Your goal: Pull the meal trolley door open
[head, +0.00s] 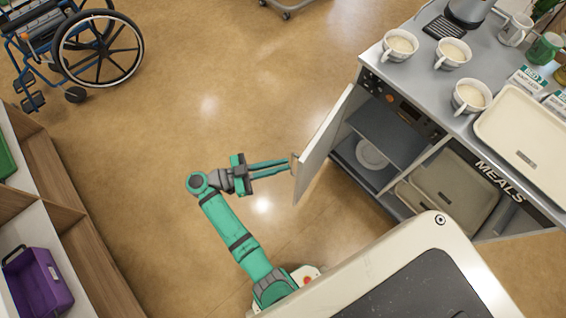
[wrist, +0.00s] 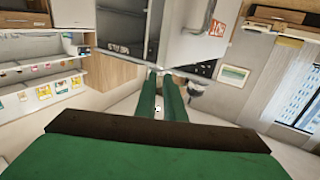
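The meal trolley (head: 455,135) stands at the right in the head view, with "MEALS" on its side. Its pale door (head: 322,145) stands swung well out from the front, showing grey shelves inside. My gripper (head: 289,164) is at the door's free edge, on the face away from the compartment. Its two green fingers lie close together, with their tips at the small door handle (head: 294,160). The fingers also show in the wrist view (wrist: 160,78), with a narrow gap between them. They appear closed on the handle, whose grip area is mostly hidden.
Cups (head: 400,45), a tray (head: 525,125) and a jug stand on the trolley top. A plate (head: 371,154) and trays are inside. A wheelchair (head: 75,50) stands at upper left, and a shelf unit (head: 60,200) with a purple bin (head: 38,285) at left. Floor between is clear.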

